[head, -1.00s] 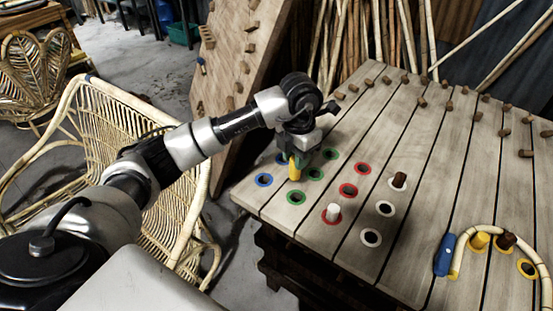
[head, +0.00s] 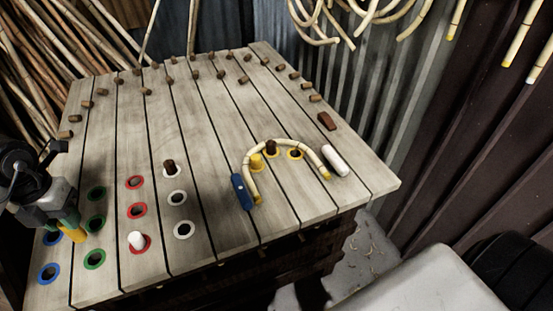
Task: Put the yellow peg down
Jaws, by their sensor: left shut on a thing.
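My left gripper (head: 66,218) is at the left edge of the view, over the left part of the slatted table (head: 215,130). It is shut on the yellow peg (head: 74,235), whose lower end shows below the fingers. The peg appears between a blue-ringed hole (head: 52,238) and a green-ringed hole (head: 96,222); I cannot tell whether it touches the wood. Another yellow peg (head: 256,161) stands by the bent rattan (head: 287,142). My right gripper is not in view.
A blue block (head: 242,192) and a white block (head: 335,161) lie beside the rattan's ends. Several brown pegs line the back. The table's middle is largely clear.

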